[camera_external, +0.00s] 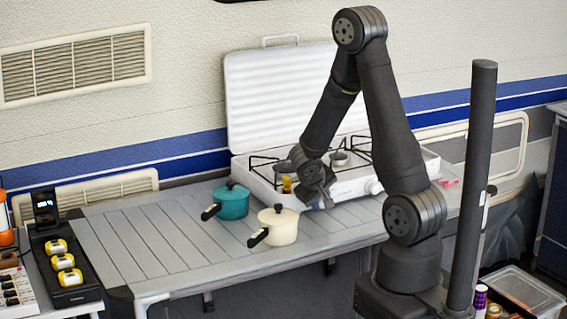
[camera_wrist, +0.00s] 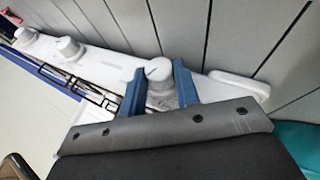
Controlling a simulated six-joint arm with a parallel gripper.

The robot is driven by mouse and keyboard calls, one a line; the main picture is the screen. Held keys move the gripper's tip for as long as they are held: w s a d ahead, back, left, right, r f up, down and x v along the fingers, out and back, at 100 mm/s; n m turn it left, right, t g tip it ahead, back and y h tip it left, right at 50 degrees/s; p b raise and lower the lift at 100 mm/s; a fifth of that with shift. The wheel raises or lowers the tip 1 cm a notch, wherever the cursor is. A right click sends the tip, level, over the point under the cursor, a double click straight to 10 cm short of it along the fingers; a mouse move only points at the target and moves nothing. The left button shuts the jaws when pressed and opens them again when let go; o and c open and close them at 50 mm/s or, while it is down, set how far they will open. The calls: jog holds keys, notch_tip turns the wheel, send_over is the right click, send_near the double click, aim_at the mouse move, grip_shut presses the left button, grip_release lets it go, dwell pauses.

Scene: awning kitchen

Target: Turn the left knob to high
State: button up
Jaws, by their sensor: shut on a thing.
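The white two-burner stove (camera_external: 350,187) stands on the slatted table with its lid raised. My gripper (camera_external: 323,200) is at the left part of its front face and hides the left knob in the external view. In the wrist view, the left knob (camera_wrist: 159,72) is pale and round, and sits between the blue fingers of my gripper (camera_wrist: 158,82). The fingers are shut on it, one on each side. I cannot make out a pointer mark or the knob's setting. Two more pale knobs, a middle one (camera_wrist: 68,47) and a far one (camera_wrist: 26,34), stand free along the same face.
A teal pot (camera_external: 232,202) and a cream pot (camera_external: 280,226) with dark handles stand on the table (camera_external: 140,240) left of my gripper. Black pan supports (camera_wrist: 80,90) rise from the stove top. The table's front left is clear.

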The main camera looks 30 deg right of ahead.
jog(key=o, duration=1)
jog(key=v, duration=1.7)
jog(key=shift+a+r, duration=0.1)
jog(key=shift+r, duration=0.15)
jog(key=shift+f, duration=0.1)
jog(key=x, duration=1.7)
jog(key=shift+f, duration=0.1)
